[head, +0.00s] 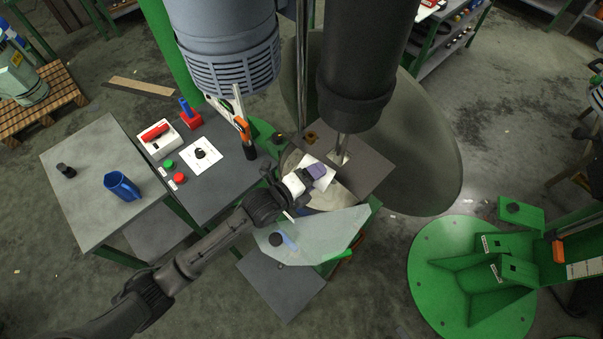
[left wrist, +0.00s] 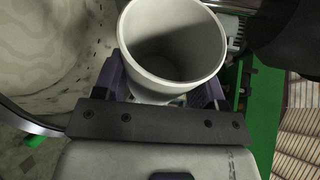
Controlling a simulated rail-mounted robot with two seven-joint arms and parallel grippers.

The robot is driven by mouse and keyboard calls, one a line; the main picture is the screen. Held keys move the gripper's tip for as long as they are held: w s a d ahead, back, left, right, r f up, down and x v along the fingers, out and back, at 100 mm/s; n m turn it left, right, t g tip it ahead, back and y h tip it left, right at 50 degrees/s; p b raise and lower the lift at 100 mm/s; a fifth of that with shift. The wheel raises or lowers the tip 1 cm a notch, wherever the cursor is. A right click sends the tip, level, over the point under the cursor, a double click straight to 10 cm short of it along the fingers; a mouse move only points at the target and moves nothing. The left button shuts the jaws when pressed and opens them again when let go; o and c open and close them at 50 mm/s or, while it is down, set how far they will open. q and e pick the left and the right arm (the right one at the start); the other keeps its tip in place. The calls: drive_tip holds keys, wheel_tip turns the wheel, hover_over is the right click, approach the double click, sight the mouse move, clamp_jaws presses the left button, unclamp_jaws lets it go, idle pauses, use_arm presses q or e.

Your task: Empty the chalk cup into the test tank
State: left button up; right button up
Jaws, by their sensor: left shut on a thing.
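My left gripper (head: 318,172) is shut on the white chalk cup, over the test tank below the dark cylindrical machine. In the left wrist view the cup (left wrist: 172,45) sits between the purple fingers, its round mouth facing the camera. Its inside looks plain and shaded, and no chalk shows in the visible part. The test tank (head: 332,197) shows only partly behind the gripper, with a pale inside. In the left wrist view a pale wavy surface (left wrist: 40,50) with a curved metal rim lies left of the cup; it seems to be the tank. My right gripper is not in view.
A clear panel (head: 315,238) stands out in front of the tank. A grey plate (head: 365,165) and the machine's shaft are close to the gripper. A blue mug (head: 122,187) stands on the left table (head: 92,215). The control table holds red and green buttons (head: 180,179).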

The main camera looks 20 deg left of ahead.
sight(326, 183)
use_arm(q)
drive_tip(key=shift+r+m+p, duration=0.4)
drive_tip(key=shift+r+p, duration=0.25)
drive_tip(key=shift+p, duration=0.3)
drive_tip(key=shift+f+m+y+p, duration=0.5)
drive_tip(key=shift+m+p, duration=0.1)
drive_tip(key=shift+d+r+m+y+p, duration=0.1)
drive_tip(key=shift+r+m+y+p, duration=0.4)
drive_tip(key=shift+p, duration=0.75)
drive_tip(key=shift+f+m+y+p, duration=0.4)
drive_tip(key=shift+f+m+p, duration=0.1)
drive_tip(key=shift+f+m, duration=0.2)
drive_tip(key=d+m+y+p, duration=0.1)
drive_tip(key=p, duration=0.1)
drive_tip(key=r+m+y+p, duration=0.1)
drive_tip(key=p, duration=0.1)
drive_tip(key=shift+s+d+m+p, duration=0.1)
drive_tip(key=shift+d+m+p, duration=0.3)
drive_tip(key=shift+d+f+m, duration=0.2)
drive_tip(key=shift+d+m, duration=0.1)
drive_tip(key=p, duration=0.1)
drive_tip(key=d+m+y+p, duration=0.1)
drive_tip(key=shift+s+r+y+p, duration=0.15)
drive_tip(key=shift+r+y+p, duration=0.15)
drive_tip(key=shift+r+p, duration=0.05)
drive_tip(key=shift+d+f+m+y, duration=0.4)
drive_tip(key=shift+d+f+m, duration=0.1)
drive_tip(key=shift+m, duration=0.3)
drive_tip(key=shift+s, duration=0.1)
